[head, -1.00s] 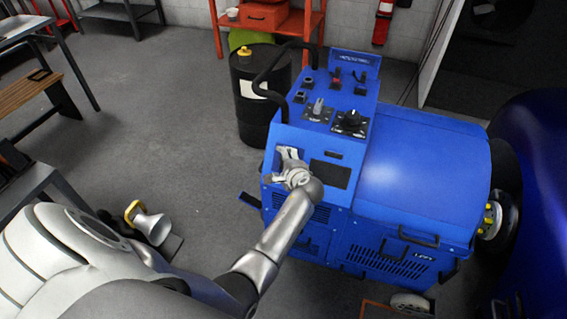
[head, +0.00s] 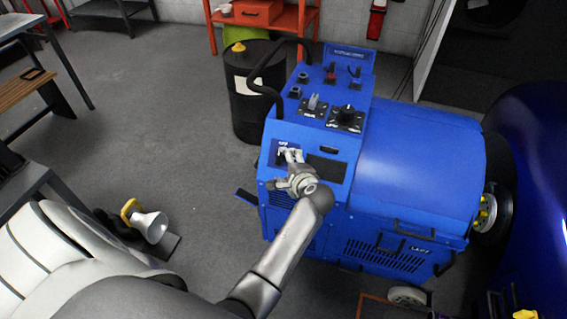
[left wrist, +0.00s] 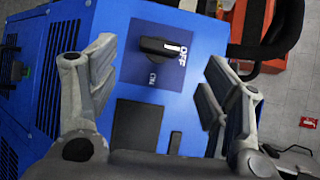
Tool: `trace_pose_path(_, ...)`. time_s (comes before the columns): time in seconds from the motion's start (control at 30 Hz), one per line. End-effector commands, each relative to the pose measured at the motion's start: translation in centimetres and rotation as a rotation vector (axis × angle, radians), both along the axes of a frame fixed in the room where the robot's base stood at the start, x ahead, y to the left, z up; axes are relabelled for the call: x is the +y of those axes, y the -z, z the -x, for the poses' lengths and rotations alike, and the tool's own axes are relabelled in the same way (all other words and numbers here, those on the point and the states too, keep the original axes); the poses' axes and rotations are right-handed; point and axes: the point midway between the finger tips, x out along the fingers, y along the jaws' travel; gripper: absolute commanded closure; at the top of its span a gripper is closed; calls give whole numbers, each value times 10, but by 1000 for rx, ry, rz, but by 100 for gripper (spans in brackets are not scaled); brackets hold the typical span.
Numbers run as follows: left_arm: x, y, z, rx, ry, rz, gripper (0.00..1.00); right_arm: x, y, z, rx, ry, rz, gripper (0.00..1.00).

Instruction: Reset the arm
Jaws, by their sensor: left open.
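My left gripper (head: 290,158) is in front of the upper front panel of the blue dynamometer machine (head: 420,150) in the head view. In the left wrist view its two fingers (left wrist: 158,85) are spread apart with nothing between them. Beyond and between them is a black rotary knob (left wrist: 160,47) on a dark blue plate (left wrist: 157,55) with OFF and ON labels. The knob's white mark points to the OFF side. The fingers look apart from the knob. In the head view the gripper partly covers this plate.
A megaphone-like white cone (head: 152,226) lies at lower left.

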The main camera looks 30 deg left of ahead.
Motion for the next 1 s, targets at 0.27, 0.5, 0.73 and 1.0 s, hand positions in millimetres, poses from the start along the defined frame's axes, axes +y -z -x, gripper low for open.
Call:
trace_pose_path(0.27, -1, -1, 1, 2, -1, 0, 29, 0, 0, 0, 0, 0, 0, 60)
trace_pose_path(0.5, -1, -1, 1, 2, -1, 0, 29, 0, 0, 0, 0, 0, 0, 60)
trace_pose_path(0.73, -20, 60, 12, 37, 53, 100, 29, 1, 0, 0, 0, 0, 0, 60)
trace_pose_path(1.0, -74, 232, 100, 137, 80, 478, 29, 1, 0, 0, 0, 1, -1, 60)
